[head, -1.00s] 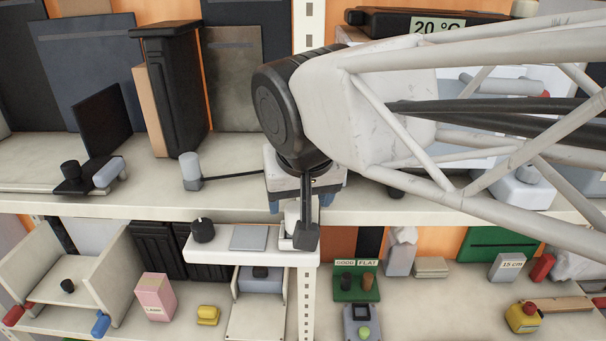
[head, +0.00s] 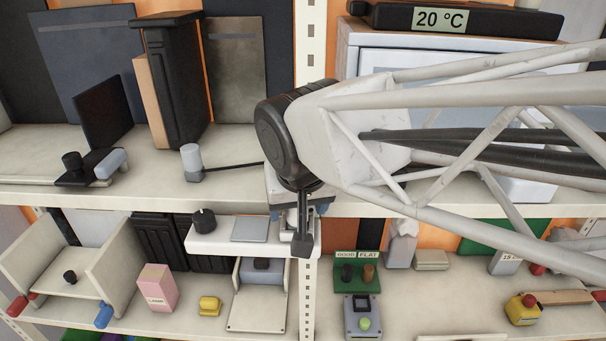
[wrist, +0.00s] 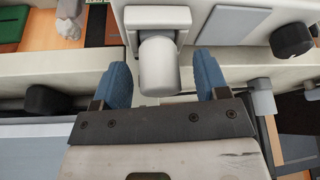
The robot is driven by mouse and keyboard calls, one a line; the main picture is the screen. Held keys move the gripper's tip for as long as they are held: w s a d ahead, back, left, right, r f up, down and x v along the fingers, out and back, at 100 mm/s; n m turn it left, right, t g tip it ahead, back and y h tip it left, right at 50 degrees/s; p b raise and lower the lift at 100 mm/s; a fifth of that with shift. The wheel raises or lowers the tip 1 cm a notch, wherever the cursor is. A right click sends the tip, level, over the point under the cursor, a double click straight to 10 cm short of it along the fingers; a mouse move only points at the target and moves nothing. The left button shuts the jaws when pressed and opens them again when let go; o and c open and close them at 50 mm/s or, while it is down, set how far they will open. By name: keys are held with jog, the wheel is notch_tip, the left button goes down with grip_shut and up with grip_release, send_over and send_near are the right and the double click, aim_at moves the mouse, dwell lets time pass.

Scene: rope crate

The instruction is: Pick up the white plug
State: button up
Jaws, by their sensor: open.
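The white plug (wrist: 157,68) is a short pale cylinder in a square holder at the edge of a white panel (wrist: 240,45). In the wrist view it lies between the two blue fingers of my open gripper (wrist: 161,82), with a gap on each side.
The panel also carries a black knob (head: 204,221) and a grey plate (head: 250,229). A grey-capped lever (head: 192,158) stands on the upper shelf (head: 235,200). A post (head: 309,300) and a green stand (head: 357,282) are below and to the right.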

jog(key=shift+w+f, duration=0.15)
jog(key=shift+f, duration=0.25)
jog(key=c, duration=1.2)
jog(key=shift+r, duration=0.1)
jog(key=shift+r, duration=1.7)
jog(key=s+d, duration=0.2)
jog(key=s, duration=0.2)
jog(key=s+d+r, duration=0.1)
jog(key=s+d, duration=0.2)
jog(key=s, duration=0.2)
jog(key=s+d, duration=0.2)
jog(key=s, duration=0.3)
jog(key=shift+s+d+r, duration=0.1)
jog(key=shift+d+r, duration=0.05)
jog(key=shift+r, duration=0.1)
